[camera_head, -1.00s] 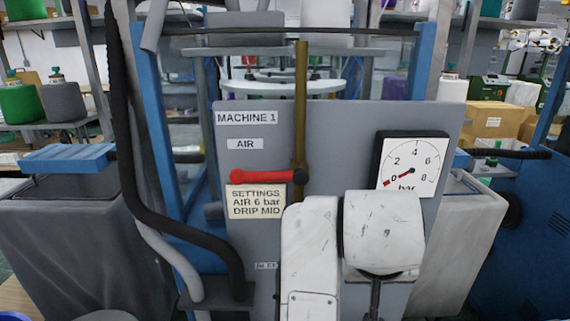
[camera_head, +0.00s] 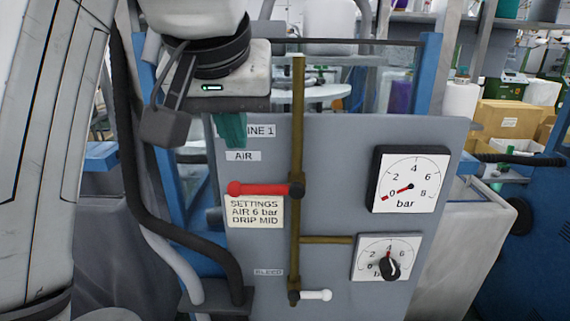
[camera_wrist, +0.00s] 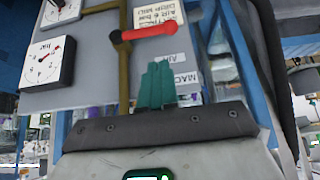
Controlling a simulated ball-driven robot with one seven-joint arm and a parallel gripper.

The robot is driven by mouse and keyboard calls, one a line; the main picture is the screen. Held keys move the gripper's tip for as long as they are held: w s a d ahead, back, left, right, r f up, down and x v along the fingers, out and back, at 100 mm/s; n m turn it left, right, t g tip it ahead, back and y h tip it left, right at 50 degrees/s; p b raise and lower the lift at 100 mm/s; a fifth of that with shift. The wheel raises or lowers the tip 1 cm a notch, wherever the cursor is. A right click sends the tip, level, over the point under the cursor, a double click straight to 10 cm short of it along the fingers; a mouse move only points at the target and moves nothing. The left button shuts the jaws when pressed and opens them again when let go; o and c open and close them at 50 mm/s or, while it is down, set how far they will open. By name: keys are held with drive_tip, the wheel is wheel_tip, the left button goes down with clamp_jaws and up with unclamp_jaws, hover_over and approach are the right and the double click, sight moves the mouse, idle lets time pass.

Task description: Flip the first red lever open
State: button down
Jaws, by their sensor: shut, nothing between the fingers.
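The red lever (camera_head: 262,189) lies horizontal on the grey machine panel, pointing left from its dark pivot on the vertical brass pipe (camera_head: 298,120). It sits below the AIR label and just above the settings card (camera_head: 255,212). It also shows in the upside-down wrist view (camera_wrist: 150,32). My gripper (camera_head: 232,130) hangs in front of the panel's top left, above the lever and apart from it in the picture. Its teal fingers are shut and empty, also in the wrist view (camera_wrist: 158,84). The fingers partly cover the MACHINE 1 label.
The upper gauge (camera_head: 411,180) has its needle at 0. Below it are a smaller gauge (camera_head: 370,262) with a black knob and a white lever (camera_head: 316,295) pointing right. A black hose (camera_head: 180,240) runs down left of the panel. Blue frame posts flank the panel.

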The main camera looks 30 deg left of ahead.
sight(264, 189)
drive_tip(key=p+x, duration=0.2)
drive_tip(key=x, duration=0.8)
drive_tip(key=shift+f, duration=0.15)
idle(0.5)
